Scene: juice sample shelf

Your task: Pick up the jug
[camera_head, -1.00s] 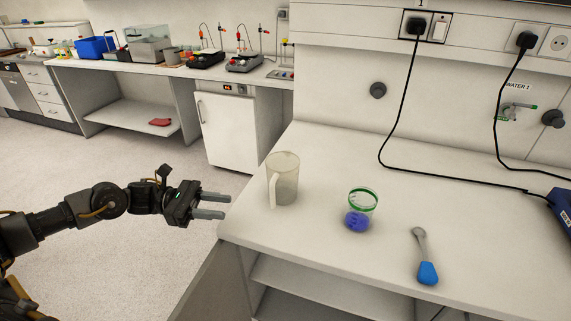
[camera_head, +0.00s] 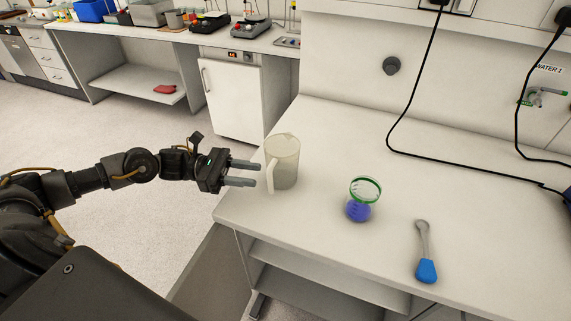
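The jug (camera_head: 285,163) is a translucent whitish pitcher. It stands upright near the left end of the white bench, with its handle (camera_head: 270,175) toward the left front. My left gripper (camera_head: 259,174) comes in from the left with its two grey fingers apart. The fingertips are close beside the handle, one higher and one lower in the picture. I cannot tell whether they touch it, and nothing is visibly held. My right gripper is not in view.
A green-rimmed beaker with blue contents (camera_head: 361,200) stands right of the jug. A spoon-like tool with a blue end (camera_head: 426,262) lies further right. Black cables (camera_head: 437,156) run across the bench's back right. The bench front between jug and beaker is clear.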

